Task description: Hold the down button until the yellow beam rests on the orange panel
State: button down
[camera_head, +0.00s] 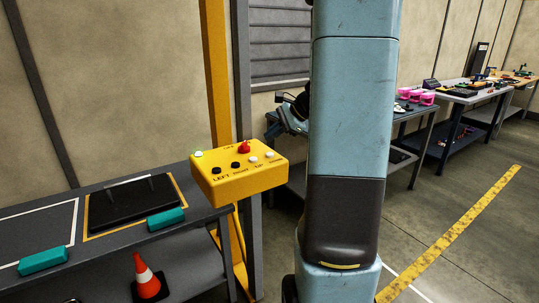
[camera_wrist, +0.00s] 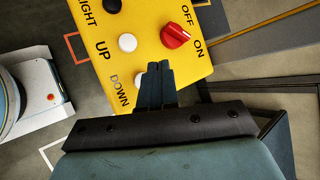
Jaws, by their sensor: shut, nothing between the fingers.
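The yellow control box (camera_head: 222,187) has LEFT, RIGHT, UP and DOWN buttons and a red OFF/ON knob (camera_head: 244,147). The white DOWN button (camera_head: 269,155) is at its right end. In the wrist view, my gripper (camera_wrist: 155,68) is shut and empty, with its fingertips over the box beside the DOWN button (camera_wrist: 139,79), partly covering it. I cannot tell whether they touch it. The white UP button (camera_wrist: 127,42) is clear of the fingers. I cannot make out the yellow beam or the orange panel in either view.
A yellow post (camera_head: 217,70) rises behind the box. A dark bench (camera_head: 75,195) at left bears a black plate (camera_head: 120,203) and teal blocks (camera_head: 166,219). An orange cone (camera_head: 146,277) is below it. Other worktables (camera_head: 470,97) stand at right; the floor before them is open.

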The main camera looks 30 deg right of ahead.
jog(key=shift+f, duration=1.5)
jog(key=shift+f, duration=0.8)
dwell(1.7)
jog(key=shift+r, duration=0.1)
dwell(1.9)
jog(key=shift+r, duration=0.8)
jog(key=shift+r, duration=2.5)
